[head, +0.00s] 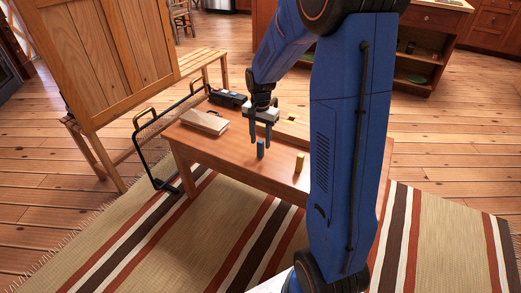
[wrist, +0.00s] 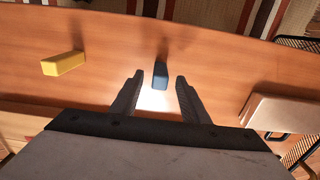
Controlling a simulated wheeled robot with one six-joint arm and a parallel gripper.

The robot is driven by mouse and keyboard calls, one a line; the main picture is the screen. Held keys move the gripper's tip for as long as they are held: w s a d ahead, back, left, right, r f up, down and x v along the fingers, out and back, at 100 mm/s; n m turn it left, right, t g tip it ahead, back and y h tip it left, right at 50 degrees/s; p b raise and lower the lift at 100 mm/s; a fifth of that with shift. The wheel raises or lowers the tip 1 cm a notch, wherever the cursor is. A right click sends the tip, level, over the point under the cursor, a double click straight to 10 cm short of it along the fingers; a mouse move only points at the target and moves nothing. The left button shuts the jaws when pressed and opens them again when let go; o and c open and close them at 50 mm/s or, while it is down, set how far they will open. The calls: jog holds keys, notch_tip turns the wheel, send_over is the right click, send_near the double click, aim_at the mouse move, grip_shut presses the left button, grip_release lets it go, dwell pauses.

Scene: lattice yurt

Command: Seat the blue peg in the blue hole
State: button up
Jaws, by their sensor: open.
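The blue peg (head: 261,149) stands upright on the wooden table (head: 232,160). It also shows in the wrist view (wrist: 160,75), between the tips of my gripper's fingers with a gap on each side. My gripper (head: 261,143) is open and points down at the peg, one finger on either side in the head view. A pale wooden piece (head: 291,119) lies on the table behind and right of my gripper, partly hidden by my arm; its edge may be at the wrist view's lower left. I cannot make out the blue hole.
A yellow peg (head: 299,162) stands right of the blue one, near the table's front edge. A tan book-like block (head: 204,122) lies at the table's left. A black tubular rack (head: 150,150) and a wooden bench (head: 200,62) stand left of and behind the table.

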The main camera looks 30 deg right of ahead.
jog(key=shift+f, duration=0.7)
jog(key=shift+c, duration=0.5)
grip_shut()
